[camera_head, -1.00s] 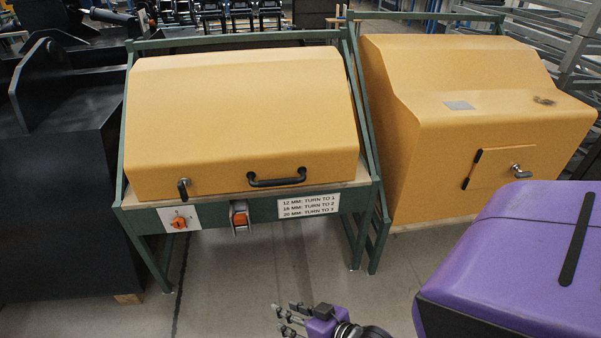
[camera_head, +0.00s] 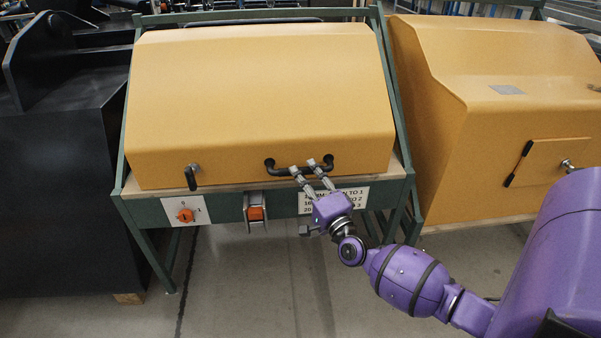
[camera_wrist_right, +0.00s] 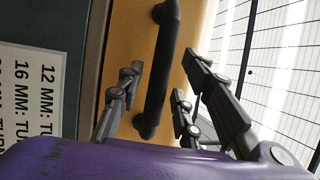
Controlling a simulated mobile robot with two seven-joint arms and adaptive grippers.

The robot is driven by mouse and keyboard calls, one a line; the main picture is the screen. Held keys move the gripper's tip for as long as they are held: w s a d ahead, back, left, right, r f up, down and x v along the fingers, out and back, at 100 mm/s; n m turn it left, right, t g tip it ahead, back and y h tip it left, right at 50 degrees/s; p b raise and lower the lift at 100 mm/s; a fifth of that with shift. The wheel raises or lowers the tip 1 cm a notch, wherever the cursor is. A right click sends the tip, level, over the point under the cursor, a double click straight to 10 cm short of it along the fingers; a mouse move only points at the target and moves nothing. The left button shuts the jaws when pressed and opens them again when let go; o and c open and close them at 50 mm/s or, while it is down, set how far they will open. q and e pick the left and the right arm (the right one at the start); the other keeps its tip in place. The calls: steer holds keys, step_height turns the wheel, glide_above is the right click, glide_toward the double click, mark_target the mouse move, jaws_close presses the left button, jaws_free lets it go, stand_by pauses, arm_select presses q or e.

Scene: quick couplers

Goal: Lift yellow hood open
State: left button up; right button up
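The yellow hood (camera_head: 255,100) is down on the green-framed bench in the head view. Its black handle (camera_head: 279,171) is on the lower front face, and a small black latch lever (camera_head: 190,177) sits to its left. My right gripper (camera_head: 311,168) is at the right half of the handle, coming from below. In the right wrist view the black handle bar (camera_wrist_right: 165,65) lies between the spread fingers of the right gripper (camera_wrist_right: 160,80), with gaps on both sides. Whether a finger touches it I cannot tell. My left gripper is in neither view.
Below the hood are an orange knob (camera_head: 185,215), an orange switch (camera_head: 255,213) and a white label (camera_head: 348,195), partly covered by my gripper. A second yellow hood (camera_head: 470,120) stands at right and a black machine (camera_head: 55,190) at left. The floor in front is clear.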

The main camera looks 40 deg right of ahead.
steer(key=shift+x, duration=1)
steer(key=shift+w, duration=0.3)
steer(key=c, duration=0.8)
jaws_close()
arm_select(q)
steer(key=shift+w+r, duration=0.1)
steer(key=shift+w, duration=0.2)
arm_select(e)
steer(key=shift+r, duration=0.1)
